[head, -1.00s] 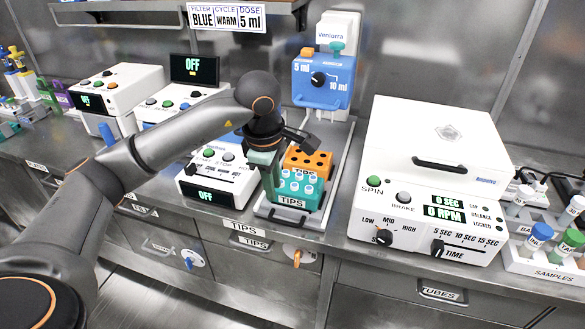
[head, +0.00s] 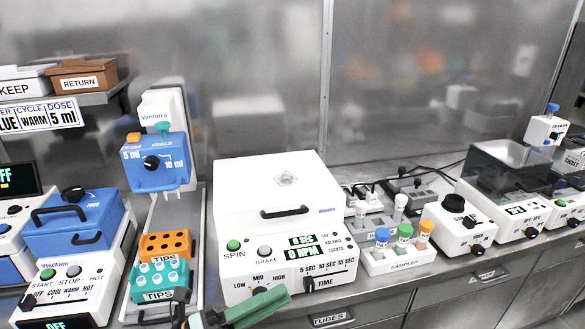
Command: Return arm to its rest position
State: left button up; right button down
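My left gripper (head: 240,312) shows at the bottom edge of the head view, in front of the white centrifuge's lower front. Its green finger parts and a dark piece are visible, with most of the hand and the arm cut off by the picture edge. I see nothing held in it, but the view does not show clearly whether the fingers are apart or together. My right gripper is not in view.
The centrifuge (head: 278,208) stands just behind the gripper. Left of it are the tip racks (head: 165,245), a blue dispenser (head: 156,163) and a blue-lidded warmer (head: 75,225). A sample rack (head: 398,262) stands right of it. Air above the right-hand bench is free.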

pick_arm(q)
jog(key=w+a+f+n+t+y+p, duration=0.1)
jog(key=a+f+n+t+y, duration=0.4)
jog(key=n, duration=0.5)
jog(key=w+a+f+n+t+y, duration=0.1)
jog(key=a+f+n+t+y, duration=0.25)
jog(key=f+n+y, duration=0.55)
jog(key=s+a+f+n+g+y, duration=0.1)
jog(key=s+f+n+g, duration=0.1)
jog(key=s+f+n, duration=0.2)
jog(key=s+a+f+n+g+y, duration=0.1)
jog(key=s+a+f+n+g, duration=0.1)
jog(key=s+f, duration=0.4)
jog(key=s+a+f+n+g+y+p, duration=0.1)
jog(key=s+a+f+n+g, duration=0.1)
jog(key=s+f+n, duration=0.3)
jog(key=shift+f+n+g, duration=0.2)
jog(key=shift+n+g, duration=0.4)
jog(key=shift+g, duration=0.15)
